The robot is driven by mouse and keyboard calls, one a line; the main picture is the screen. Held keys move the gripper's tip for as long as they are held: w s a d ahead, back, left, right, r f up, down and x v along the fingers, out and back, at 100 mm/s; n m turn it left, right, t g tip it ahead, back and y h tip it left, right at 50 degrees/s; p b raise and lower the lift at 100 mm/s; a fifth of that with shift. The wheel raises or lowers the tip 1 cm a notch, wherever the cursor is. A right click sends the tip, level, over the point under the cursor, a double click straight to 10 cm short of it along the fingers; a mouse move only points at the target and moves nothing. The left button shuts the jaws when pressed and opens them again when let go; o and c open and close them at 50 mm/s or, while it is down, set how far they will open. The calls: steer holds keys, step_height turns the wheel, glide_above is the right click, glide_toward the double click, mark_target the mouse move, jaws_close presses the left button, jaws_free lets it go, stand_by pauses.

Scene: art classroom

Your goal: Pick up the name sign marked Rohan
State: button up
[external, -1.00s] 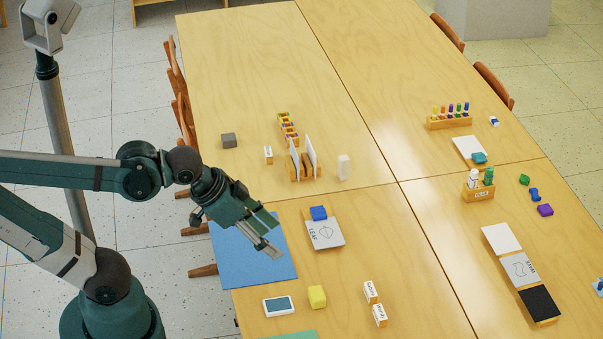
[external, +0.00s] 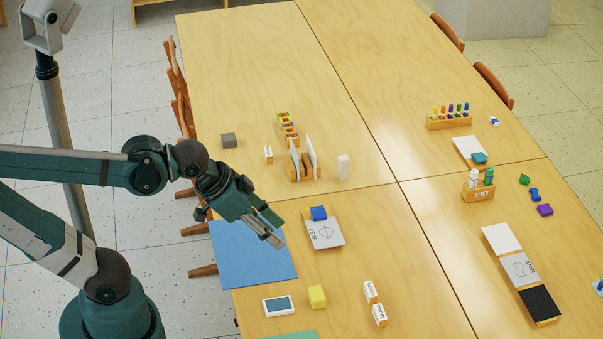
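Three small name signs, white-faced on wooden blocks, stand on the table. One sign (external: 268,154) is near the left edge, beyond my gripper. Two others, the upper sign (external: 370,292) and the lower sign (external: 380,315), stand close together near the front. Their lettering is too small to read surely, so I cannot tell which is marked Rohan. My gripper (external: 279,233) is above the table, between the blue mat (external: 250,262) and the grey leaf card (external: 325,235). Its fingers look apart, with nothing between them. It is away from all three signs.
A yellow block (external: 317,296) and a screened device (external: 278,306) lie near the front. A wooden rack (external: 305,172) with upright cards and a white block (external: 343,167) stand farther back. The table's far end is clear.

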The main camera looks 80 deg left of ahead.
steer(key=w+a+r+n+g, duration=0.1)
steer(key=w+a+r+n, duration=0.2)
steer(key=w+a, duration=0.45)
steer(key=w+a+n+g+y, duration=0.1)
steer(key=w+a+n, duration=0.1)
steer(key=w+a, duration=0.5)
steer(key=w+a+n+g, duration=0.1)
steer(key=w+a+n, duration=0.15)
steer(key=a, duration=0.75)
steer(key=n+g+h+p, duration=0.15)
steer(key=n+g, duration=0.25)
steer(key=n, duration=0.5)
glide_above(269, 151)
steer(key=f, duration=2.6)
steer(key=shift+w+d+f, duration=0.2)
steer(key=shift+d+f, duration=0.1)
steer(key=shift+d, duration=0.05)
steer(key=shift+s+a+f, duration=0.25)
steer(key=shift+a+f, duration=0.1)
steer(key=shift+f, duration=1.3)
